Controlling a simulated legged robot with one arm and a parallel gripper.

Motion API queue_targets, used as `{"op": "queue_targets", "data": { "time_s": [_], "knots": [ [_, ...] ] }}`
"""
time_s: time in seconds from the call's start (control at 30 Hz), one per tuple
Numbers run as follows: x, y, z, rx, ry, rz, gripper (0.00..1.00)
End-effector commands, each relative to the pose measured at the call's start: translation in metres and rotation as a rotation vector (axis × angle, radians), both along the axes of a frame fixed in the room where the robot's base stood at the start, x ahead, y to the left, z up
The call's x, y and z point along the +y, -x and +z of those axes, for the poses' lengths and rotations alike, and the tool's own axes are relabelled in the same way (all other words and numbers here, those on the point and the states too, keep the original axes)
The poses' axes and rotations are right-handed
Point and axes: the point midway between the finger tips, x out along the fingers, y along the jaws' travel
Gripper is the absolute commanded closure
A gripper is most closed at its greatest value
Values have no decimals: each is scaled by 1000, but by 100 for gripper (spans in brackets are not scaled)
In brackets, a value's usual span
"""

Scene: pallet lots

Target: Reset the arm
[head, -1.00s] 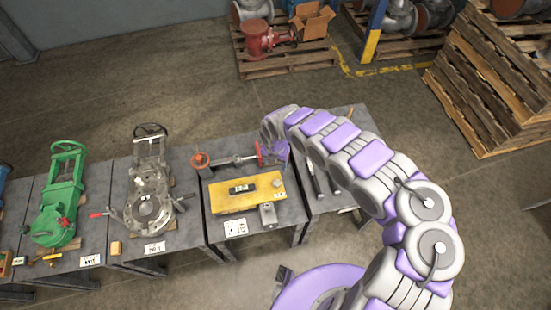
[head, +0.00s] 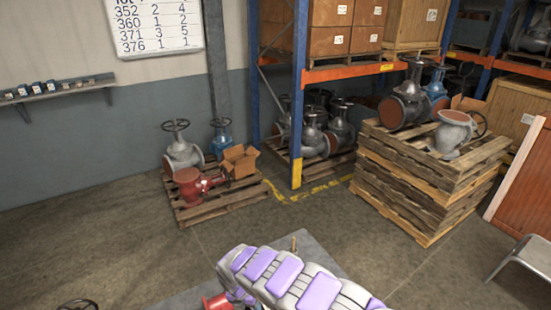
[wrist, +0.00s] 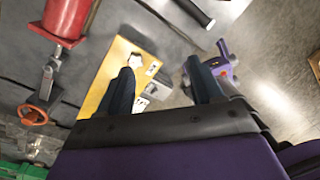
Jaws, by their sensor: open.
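My arm (head: 290,281) enters the head view at the bottom, purple and grey, bent over the tables. My gripper (wrist: 165,88) shows in the wrist view with its two dark fingers spread apart and nothing between them. It hangs above the tables. Beyond the fingers lies a yellow plate (wrist: 112,62) with a small grey block (wrist: 158,92) beside it. The gripper's tip is not visible in the head view.
A low pallet with a red valve (head: 192,184) and an open carton (head: 239,161) stands by the wall. A tall pallet stack (head: 425,180) carries valves at right. Shelving with a blue post (head: 298,100) stands behind. A red cylinder (wrist: 66,20) and an orange handwheel (wrist: 33,115) show in the wrist view.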

Motion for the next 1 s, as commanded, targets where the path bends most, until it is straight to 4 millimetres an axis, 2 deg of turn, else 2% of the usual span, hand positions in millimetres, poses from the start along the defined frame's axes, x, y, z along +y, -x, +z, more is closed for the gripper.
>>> {"op": "queue_targets", "data": {
  "time_s": [0.03,0.2,0.37,0.47,0.57,0.7,0.87,1.0],
  "knots": [
    [-28,-14,6,-28,48,-79,34],
    [-113,-43,46,-125,170,-384,34],
    [-180,-53,95,-226,244,-676,34],
    [-216,-49,126,-285,277,-857,34],
    [-247,-39,157,-342,294,-1041,34],
    [-281,-15,196,-409,300,-1295,34],
    [-309,24,234,-470,281,-1576,34],
    [-323,65,257,-496,253,-1815,34]
  ]
}}
